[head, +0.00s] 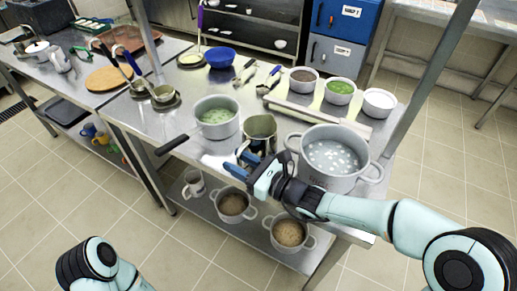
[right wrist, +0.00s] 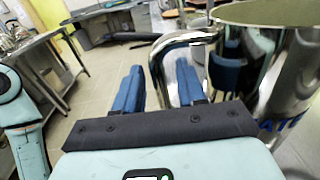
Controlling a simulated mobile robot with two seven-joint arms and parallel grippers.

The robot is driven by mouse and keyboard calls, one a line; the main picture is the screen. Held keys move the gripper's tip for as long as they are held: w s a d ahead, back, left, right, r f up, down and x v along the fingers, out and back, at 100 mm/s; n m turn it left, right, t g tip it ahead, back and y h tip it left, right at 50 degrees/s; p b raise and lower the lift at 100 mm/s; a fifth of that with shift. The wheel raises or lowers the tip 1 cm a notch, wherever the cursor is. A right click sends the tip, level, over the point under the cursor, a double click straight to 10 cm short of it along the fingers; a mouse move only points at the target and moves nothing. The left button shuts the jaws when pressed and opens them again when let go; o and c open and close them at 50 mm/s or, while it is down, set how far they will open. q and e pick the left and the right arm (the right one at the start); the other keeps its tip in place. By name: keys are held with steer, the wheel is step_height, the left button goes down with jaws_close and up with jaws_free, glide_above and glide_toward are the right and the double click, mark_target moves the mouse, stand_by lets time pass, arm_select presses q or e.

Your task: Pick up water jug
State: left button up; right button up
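The water jug (head: 259,128) is a shiny metal jug standing upright on the steel table, between a pot of green contents and a large pot. In the right wrist view the jug (right wrist: 296,85) fills the right side, with part of blue lettering on it. Its curved handle (right wrist: 158,66) shows between the two blue fingers of my right gripper (right wrist: 160,88). The fingers are apart and I see no firm contact. In the head view my right gripper (head: 246,166) is at the jug's near side. My left gripper is not in view; only part of my left arm shows.
The large pot (head: 334,157) stands close right of the jug, near my right arm. The green pot (head: 216,118) has a dark handle pointing left. Small pots (head: 234,204) and a mug (head: 194,184) sit on the lower shelf (head: 180,203). Floor is free at left.

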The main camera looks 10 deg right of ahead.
steer(key=shift+c, duration=0.3)
jaws_close()
steer(key=shift+r, duration=0.1)
steer(key=shift+r, duration=0.15)
